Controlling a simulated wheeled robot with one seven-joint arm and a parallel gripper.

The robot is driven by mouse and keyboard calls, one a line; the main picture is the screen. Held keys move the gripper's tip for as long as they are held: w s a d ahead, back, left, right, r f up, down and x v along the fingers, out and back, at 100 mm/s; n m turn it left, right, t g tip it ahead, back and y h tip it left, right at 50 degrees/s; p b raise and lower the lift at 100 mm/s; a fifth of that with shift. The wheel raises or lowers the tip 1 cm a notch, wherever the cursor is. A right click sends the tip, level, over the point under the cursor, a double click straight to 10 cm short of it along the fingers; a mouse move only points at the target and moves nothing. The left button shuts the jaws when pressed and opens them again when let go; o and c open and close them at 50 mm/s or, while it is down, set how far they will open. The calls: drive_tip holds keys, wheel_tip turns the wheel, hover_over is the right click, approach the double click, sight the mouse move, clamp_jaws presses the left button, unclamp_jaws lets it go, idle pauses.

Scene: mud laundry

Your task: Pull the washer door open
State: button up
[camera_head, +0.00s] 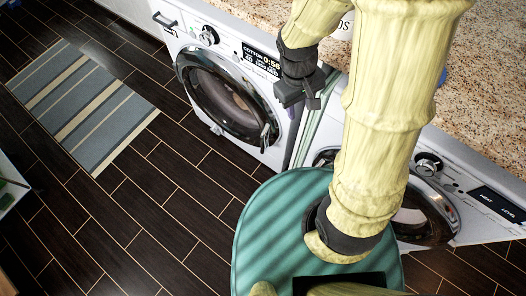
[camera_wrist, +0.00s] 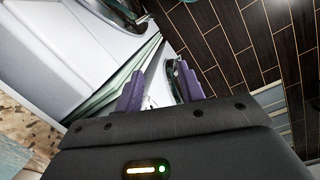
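The white washer (camera_head: 222,30) stands at upper centre in the head view. Its round door (camera_head: 224,98), with a dark rim and glass, looks closed against the front. A door handle (camera_head: 265,137) shows at the door's lower right edge. My gripper (camera_head: 290,101) is above and right of that handle, beside the washer front. In the wrist view my gripper (camera_wrist: 160,82) has its two purple fingers spread apart. A dark, shiny curved part, apparently the door handle (camera_wrist: 172,72), shows beyond the right finger. I cannot tell whether they touch.
A second white machine (camera_head: 465,185) stands at the right, partly hidden by my arm. Pale green panels (camera_head: 318,120) stand between the machines. A speckled counter (camera_head: 475,75) runs above. The dark tiled floor (camera_head: 165,200) is clear, with a striped rug (camera_head: 82,105) at left.

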drive_tip(key=a+f+n+g+h+b, duration=0.1)
drive_tip(key=a+f+n+h+b, duration=0.25)
drive_tip(key=f+b, duration=0.45)
drive_tip(key=a+f+n+h+b, duration=0.2)
drive_tip(key=f+n+b, duration=0.25)
drive_tip(key=f, duration=0.75)
drive_tip(key=n+t+h+b, duration=0.7)
drive_tip(key=n+b, duration=0.2)
drive_tip(key=b, duration=0.8)
approach(263, 146)
drive_tip(key=s+d+r, duration=0.2)
drive_tip(key=s, duration=0.4)
drive_tip(key=s+a+f+n+t+b, duration=0.1)
drive_tip(key=a+f+n+t+b, duration=0.3)
drive_tip(key=a+f+t+b, duration=0.2)
drive_tip(key=shift+f+n, duration=0.3)
drive_tip(key=shift+n, duration=0.1)
drive_tip(key=shift+a, duration=0.1)
drive_tip(key=b+x, duration=0.4)
drive_tip(key=x, duration=1.3)
drive_tip(key=shift+w, duration=0.3)
clamp_jaws()
